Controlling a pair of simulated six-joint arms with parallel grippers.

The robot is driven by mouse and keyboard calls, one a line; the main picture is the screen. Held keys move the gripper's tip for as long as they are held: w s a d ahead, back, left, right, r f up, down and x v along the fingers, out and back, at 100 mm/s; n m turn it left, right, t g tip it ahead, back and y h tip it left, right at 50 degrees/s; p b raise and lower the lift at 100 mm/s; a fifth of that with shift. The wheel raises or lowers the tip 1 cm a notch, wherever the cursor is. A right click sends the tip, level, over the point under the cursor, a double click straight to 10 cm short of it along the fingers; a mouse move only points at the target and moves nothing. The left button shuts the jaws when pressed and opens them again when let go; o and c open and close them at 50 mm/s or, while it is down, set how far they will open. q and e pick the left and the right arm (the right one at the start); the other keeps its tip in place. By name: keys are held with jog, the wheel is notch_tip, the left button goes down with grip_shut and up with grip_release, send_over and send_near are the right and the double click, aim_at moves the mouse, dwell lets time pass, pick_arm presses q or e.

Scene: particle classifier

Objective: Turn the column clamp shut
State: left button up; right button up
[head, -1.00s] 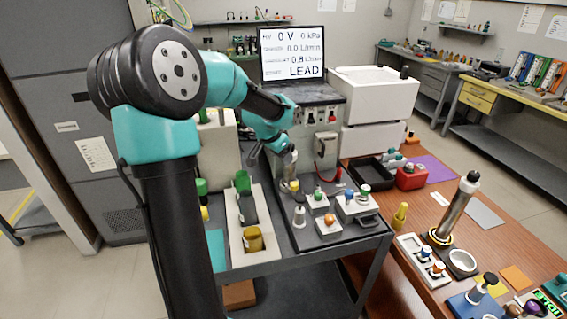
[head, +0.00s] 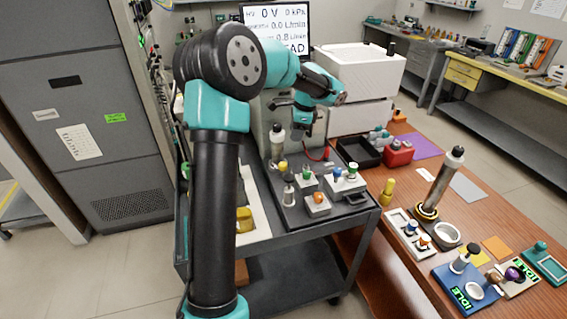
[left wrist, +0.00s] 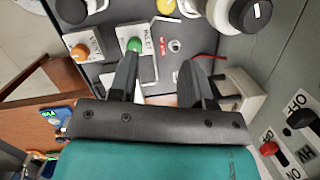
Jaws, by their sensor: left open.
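A metallic column with a dark cap (head: 277,145) stands upright on the cart, with a yellow knob (head: 283,168) in front of it. The yellow knob also shows at the top of the left wrist view (left wrist: 166,6). I cannot tell which part is the column clamp. My left gripper (head: 302,133) points down, open and empty, to the right of this column. In the left wrist view its fingers (left wrist: 158,63) are apart near a green knob (left wrist: 134,44) on a white block, touching nothing that I can see. My right gripper is not in view.
An orange knob (head: 318,198) and a grey-white block with a green knob (head: 352,168) are on the cart. On the wooden table stand a tilted metal cylinder (head: 444,180), a yellow bottle (head: 387,192) and a red box (head: 399,153). A screen (head: 275,25) is behind.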

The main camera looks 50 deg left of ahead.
aim_at(284, 164)
pick_arm(q)
jog(key=shift+w+d+r+m+g+y, duration=0.25)
jog(key=shift+w+d+m+g+y, duration=0.1)
jog(key=shift+w+m, duration=0.2)
jog(key=shift+w+d+r+m+g+y, duration=0.2)
jog(key=shift+w+d+m+g+y, duration=0.2)
jog(key=shift+w, duration=0.25)
jog(key=shift+a+f, duration=0.1)
jog(key=x, duration=1.7)
jog(key=shift+f, duration=0.2)
jog(key=c, duration=0.6)
jog(key=shift+c, duration=0.2)
